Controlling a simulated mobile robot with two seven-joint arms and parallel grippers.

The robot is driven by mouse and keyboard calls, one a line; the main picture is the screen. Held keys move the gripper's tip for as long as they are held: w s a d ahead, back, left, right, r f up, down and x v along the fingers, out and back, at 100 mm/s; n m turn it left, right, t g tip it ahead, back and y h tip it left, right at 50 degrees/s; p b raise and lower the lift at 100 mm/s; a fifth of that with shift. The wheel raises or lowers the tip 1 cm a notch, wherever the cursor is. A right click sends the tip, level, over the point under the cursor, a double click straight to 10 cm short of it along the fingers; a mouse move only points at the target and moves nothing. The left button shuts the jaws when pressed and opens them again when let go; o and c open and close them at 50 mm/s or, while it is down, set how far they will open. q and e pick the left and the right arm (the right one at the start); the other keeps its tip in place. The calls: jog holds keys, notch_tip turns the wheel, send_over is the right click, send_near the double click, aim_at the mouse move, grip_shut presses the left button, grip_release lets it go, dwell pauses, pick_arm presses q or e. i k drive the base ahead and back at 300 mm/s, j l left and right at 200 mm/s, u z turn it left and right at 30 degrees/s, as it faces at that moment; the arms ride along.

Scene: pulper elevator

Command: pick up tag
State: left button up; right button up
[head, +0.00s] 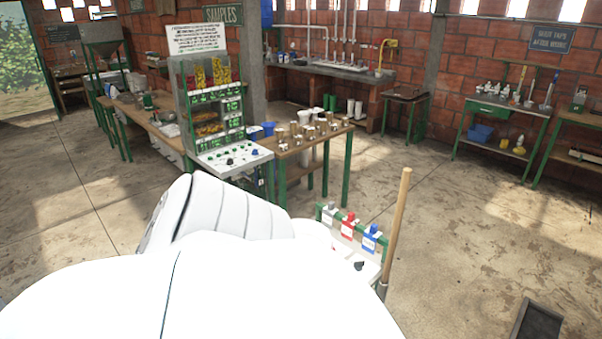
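Three tags hang in a row on a small green rack near the lower middle of the head view: a white tag (329,213), a red tag (348,226) and a blue tag (370,239). The rack stands behind a white panel (371,272) with a black knob. Large white links of my own arm fill the lower left and hide the panel's left part. Several small tags or labels also show on the display board (210,105) at the back. Neither gripper's fingers show in this view.
A wooden pole (396,225) stands upright just right of the tags. A table with several metal cups (308,135) stands behind. A green-legged bench (507,108) with bottles is at the right. A dark tray-like object (537,322) lies at lower right. The concrete floor between is open.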

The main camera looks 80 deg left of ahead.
aim_at(329, 211)
jog(key=u, duration=2.3)
jog(key=z, duration=1.85)
jog(key=u, duration=1.85)
jog(key=j, duration=0.1)
jog(key=i+u, duration=0.05)
